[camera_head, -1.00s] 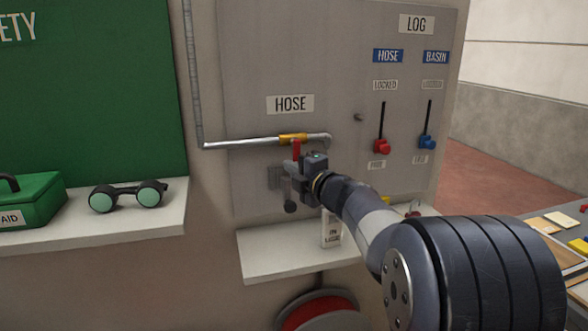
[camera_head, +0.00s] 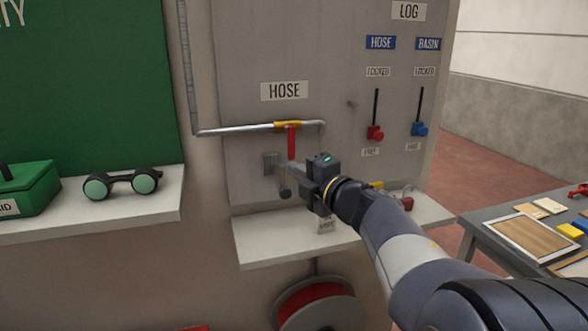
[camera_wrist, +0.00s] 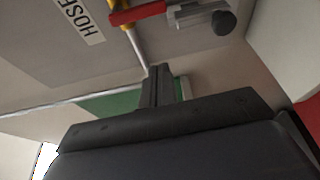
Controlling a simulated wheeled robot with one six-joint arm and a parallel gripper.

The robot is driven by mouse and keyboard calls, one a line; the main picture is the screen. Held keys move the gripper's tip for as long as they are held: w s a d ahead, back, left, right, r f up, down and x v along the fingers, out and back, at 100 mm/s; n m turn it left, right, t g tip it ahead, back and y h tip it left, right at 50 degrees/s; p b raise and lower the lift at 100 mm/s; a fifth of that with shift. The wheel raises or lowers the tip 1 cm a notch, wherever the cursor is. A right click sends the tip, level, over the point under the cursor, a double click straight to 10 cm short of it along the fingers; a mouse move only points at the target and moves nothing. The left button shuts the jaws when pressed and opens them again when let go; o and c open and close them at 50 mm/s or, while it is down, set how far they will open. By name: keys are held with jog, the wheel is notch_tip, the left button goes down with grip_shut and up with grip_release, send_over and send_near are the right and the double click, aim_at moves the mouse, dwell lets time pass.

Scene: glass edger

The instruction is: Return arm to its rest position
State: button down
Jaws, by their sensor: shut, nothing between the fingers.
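My gripper (camera_head: 297,171) is in front of the hose panel (camera_head: 240,60), at the end of my arm, which reaches in from the lower right. In the wrist view my gripper's fingers (camera_wrist: 158,85) are together with nothing between them. Above and behind it in the head view is a pipe (camera_head: 235,131) with a yellow valve body and a red handle (camera_head: 291,143) that hangs straight down. The red handle also shows in the wrist view (camera_wrist: 138,14). Whether the fingers touch anything on the panel is unclear.
A shelf (camera_head: 260,253) lies below, with a partly hidden white tag and small items. A hose reel (camera_head: 320,303) hangs under it. Red (camera_head: 375,133) and blue (camera_head: 419,129) sliders sit to the right. Goggles (camera_head: 121,184) rest on the left shelf. A table (camera_head: 470,228) stands at right.

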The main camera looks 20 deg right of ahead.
dwell(0.3)
jog(key=x, duration=0.7)
notch_tip(320, 180, up, 10)
jog(key=m+t+h+p, duration=0.5)
jog(key=m, duration=1.7)
jog(key=shift+a+f+h, duration=0.2)
jog(key=shift+h, duration=0.2)
jog(key=shift+w+p, duration=0.15)
jog(key=shift+p, duration=0.15)
